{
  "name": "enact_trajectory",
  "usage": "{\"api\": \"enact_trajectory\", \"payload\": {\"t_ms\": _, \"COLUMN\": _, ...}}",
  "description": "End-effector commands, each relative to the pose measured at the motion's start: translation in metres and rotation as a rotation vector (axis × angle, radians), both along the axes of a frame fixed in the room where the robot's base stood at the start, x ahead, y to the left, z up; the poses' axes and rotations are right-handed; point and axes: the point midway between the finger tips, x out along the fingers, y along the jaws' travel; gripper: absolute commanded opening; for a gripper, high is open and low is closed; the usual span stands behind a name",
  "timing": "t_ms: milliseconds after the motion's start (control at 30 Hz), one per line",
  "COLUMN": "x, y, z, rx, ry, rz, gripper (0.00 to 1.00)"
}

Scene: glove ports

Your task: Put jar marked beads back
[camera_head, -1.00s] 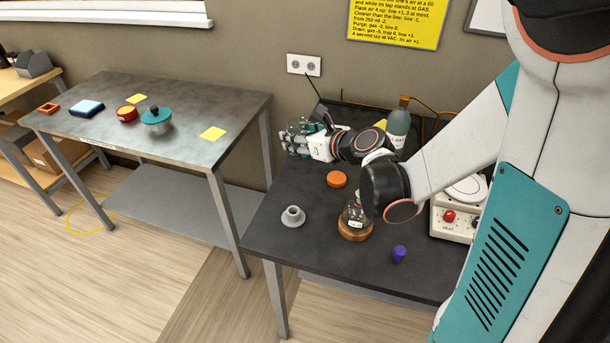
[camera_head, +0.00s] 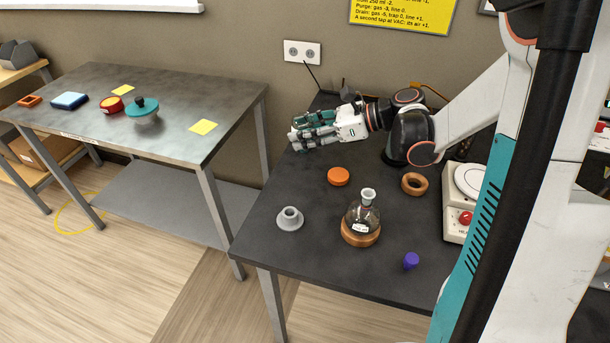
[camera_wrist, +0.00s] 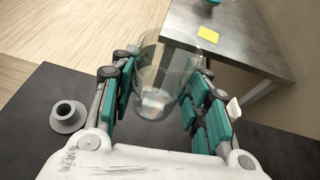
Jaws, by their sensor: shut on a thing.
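My gripper (camera_head: 312,136) is over the back left of the dark bench and points left. In the wrist view my gripper (camera_wrist: 160,72) is shut on a clear glass jar (camera_wrist: 156,84), with teal finger pads on both sides of it. A pale patch shows low on the jar; I cannot read any marking on it. In the head view the fingers mostly hide the jar.
On the dark bench (camera_head: 320,215) stand a flask (camera_head: 362,214) on a cork ring, a grey holder (camera_head: 290,219), an orange lid (camera_head: 338,176), a purple stopper (camera_head: 411,261) and a hotplate (camera_head: 456,222). The left metal table (camera_head: 190,100) has bare space and yellow notes (camera_head: 203,127).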

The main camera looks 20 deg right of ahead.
Motion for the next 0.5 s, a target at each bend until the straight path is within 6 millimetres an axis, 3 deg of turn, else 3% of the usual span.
{"api": "enact_trajectory", "payload": {"t_ms": 33, "x": 0.0, "y": 0.0, "z": -0.017, "rx": 0.0, "ry": 0.0, "rz": 0.0, "gripper": 0.17}}
{"api": "enact_trajectory", "payload": {"t_ms": 200, "x": 0.0, "y": 0.0, "z": -0.055, "rx": 0.0, "ry": 0.0, "rz": 0.0, "gripper": 0.17}}
{"api": "enact_trajectory", "payload": {"t_ms": 333, "x": 0.0, "y": 0.0, "z": -0.073, "rx": 0.0, "ry": 0.0, "rz": -0.001, "gripper": 0.17}}
{"api": "enact_trajectory", "payload": {"t_ms": 500, "x": 0.0, "y": 0.0, "z": -0.081, "rx": 0.0, "ry": 0.0, "rz": -0.001, "gripper": 0.17}}
